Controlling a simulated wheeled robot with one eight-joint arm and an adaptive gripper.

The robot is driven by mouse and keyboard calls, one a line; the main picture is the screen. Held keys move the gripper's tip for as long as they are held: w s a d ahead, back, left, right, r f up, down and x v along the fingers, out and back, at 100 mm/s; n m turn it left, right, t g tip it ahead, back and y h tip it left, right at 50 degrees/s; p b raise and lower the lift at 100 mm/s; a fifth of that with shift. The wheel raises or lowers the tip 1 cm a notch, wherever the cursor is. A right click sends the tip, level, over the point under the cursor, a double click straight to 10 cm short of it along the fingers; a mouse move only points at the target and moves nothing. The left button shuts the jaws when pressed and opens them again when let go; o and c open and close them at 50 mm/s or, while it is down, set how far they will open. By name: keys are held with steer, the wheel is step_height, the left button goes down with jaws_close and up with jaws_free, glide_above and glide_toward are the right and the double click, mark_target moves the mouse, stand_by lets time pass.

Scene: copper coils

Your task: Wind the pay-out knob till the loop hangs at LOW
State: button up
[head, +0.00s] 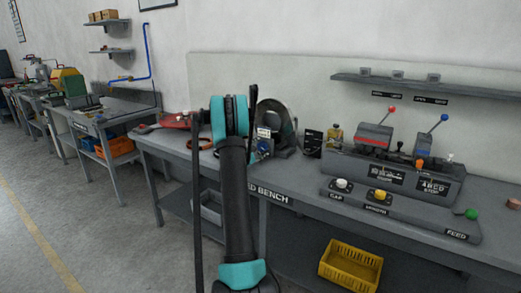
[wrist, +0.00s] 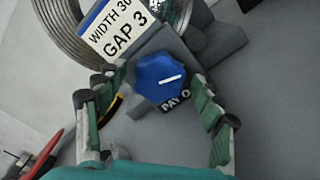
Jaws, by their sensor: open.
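The blue lobed pay-out knob (wrist: 158,76) sits in the middle of the wrist view, its white line pointing right and slightly up. A black label (wrist: 176,103) reading "PAY O" lies below it, partly covered. My gripper (wrist: 153,84) is open, with one green-padded finger on each side of the knob; I cannot tell whether either touches it. Grey banded coil strip (wrist: 62,32) shows at the upper left. In the head view the coil (head: 275,118) stands on the bench behind my arm, which hides much of this area. I cannot make out the hanging loop or a LOW mark.
A sign reading "WIDTH 30 GAP 3" (wrist: 112,28) stands just behind the knob. In the head view, a machine with red and blue levers (head: 385,165) stands to the right on the bench. A yellow crate (head: 350,265) is below. Red-handled tools (head: 182,121) lie left of my arm.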

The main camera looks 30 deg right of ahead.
steer(key=v, duration=1.2)
steer(key=shift+s+f, duration=0.1)
